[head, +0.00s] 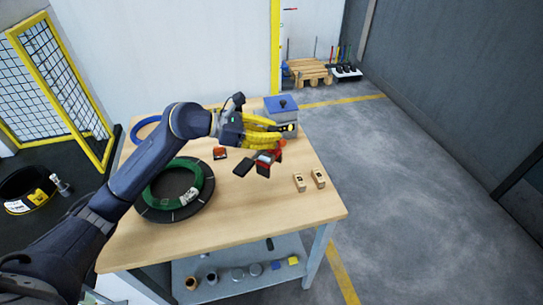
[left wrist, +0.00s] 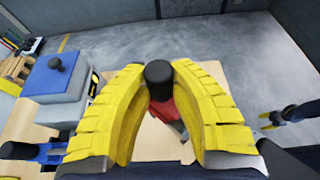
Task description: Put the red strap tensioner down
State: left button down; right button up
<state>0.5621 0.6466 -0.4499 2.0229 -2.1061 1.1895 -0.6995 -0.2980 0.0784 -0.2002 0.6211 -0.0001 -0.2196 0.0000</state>
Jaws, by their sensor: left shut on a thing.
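The red strap tensioner (head: 266,163) has a red body with dark parts and shows below my left gripper (head: 285,136) in the head view, over the right half of the wooden table (head: 290,207). My left gripper has yellow fingers shut on the tensioner. In the left wrist view the tensioner's black round end (left wrist: 159,78) sits between the two yellow fingers, with a red part (left wrist: 166,111) below it. I cannot tell whether the tensioner touches the table.
A grey box with a blue lid (head: 283,106) stands at the table's back right. A green coil (head: 159,199) lies on a dark ring at left. Two small wooden blocks (head: 318,178) stand near the right edge. An orange-and-dark item (head: 220,153) lies near the middle. The front right tabletop is clear.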

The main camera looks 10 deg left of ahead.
aim_at(271, 156)
pick_arm(q)
jog(key=shift+f, duration=4)
jog(key=shift+f, duration=0.15)
jog(key=c, duration=1.2)
grip_release()
jog(key=shift+a, duration=0.15)
jog(key=v, duration=1.1)
jog(key=shift+a+r, duration=0.25)
jog(key=shift+r, duration=0.1)
jog(key=shift+s, duration=0.15)
